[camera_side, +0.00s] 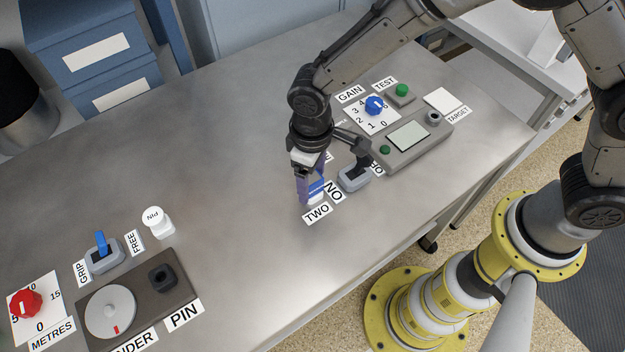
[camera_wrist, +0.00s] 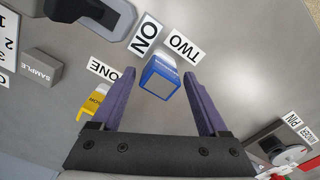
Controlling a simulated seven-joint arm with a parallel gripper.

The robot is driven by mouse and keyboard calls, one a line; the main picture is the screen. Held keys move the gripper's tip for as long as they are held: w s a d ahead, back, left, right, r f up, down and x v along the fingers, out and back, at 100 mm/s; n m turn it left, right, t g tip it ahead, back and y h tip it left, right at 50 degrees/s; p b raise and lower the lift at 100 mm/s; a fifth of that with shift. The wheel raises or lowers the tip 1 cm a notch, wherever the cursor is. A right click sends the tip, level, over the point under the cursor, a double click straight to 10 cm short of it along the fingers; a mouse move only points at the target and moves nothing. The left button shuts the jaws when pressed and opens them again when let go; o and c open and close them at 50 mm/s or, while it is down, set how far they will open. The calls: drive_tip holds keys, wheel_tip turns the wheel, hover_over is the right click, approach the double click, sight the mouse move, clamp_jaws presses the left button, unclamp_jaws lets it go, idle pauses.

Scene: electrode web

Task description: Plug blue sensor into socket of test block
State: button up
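The blue sensor (camera_wrist: 160,78), a blue block with a pale end face, stands on the table by the TWO label. It also shows in the side view (camera_side: 317,187), partly behind a purple finger. My gripper (camera_wrist: 161,84) is open, with its purple fingers on either side of the sensor and visible gaps in the wrist view. In the side view my gripper (camera_side: 310,188) points down at it. A grey panel with a screen (camera_side: 409,136), likely the test block, lies at the back right. It has a dark round fitting (camera_side: 433,117), possibly the socket.
A switch with a dark lever (camera_side: 355,178) stands close right of my gripper. A yellow piece (camera_wrist: 95,101) and a grey SAMPLE block (camera_wrist: 41,68) are nearby. A winder base (camera_side: 140,300) and white pin (camera_side: 158,221) are at left. The middle table is clear.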

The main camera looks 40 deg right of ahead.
sight(312, 178)
clamp_jaws()
drive_tip(key=shift+r, duration=0.8)
idle(0.5)
drive_tip(key=shift+r, duration=1.1)
drive_tip(key=w+d+r+m, duration=0.2)
drive_tip(key=d, duration=0.7)
drive_tip(key=w+d+r+m, duration=0.1)
drive_tip(key=w+d+r, duration=0.15)
drive_tip(key=d, duration=0.65)
drive_tip(key=s+d+r+m, duration=0.1)
drive_tip(key=s+d, duration=0.2)
drive_tip(key=d, duration=0.4)
drive_tip(key=s+d+r+m, duration=0.2)
drive_tip(key=s+d, duration=0.1)
drive_tip(key=d, duration=0.5)
drive_tip(key=shift+r, duration=0.25)
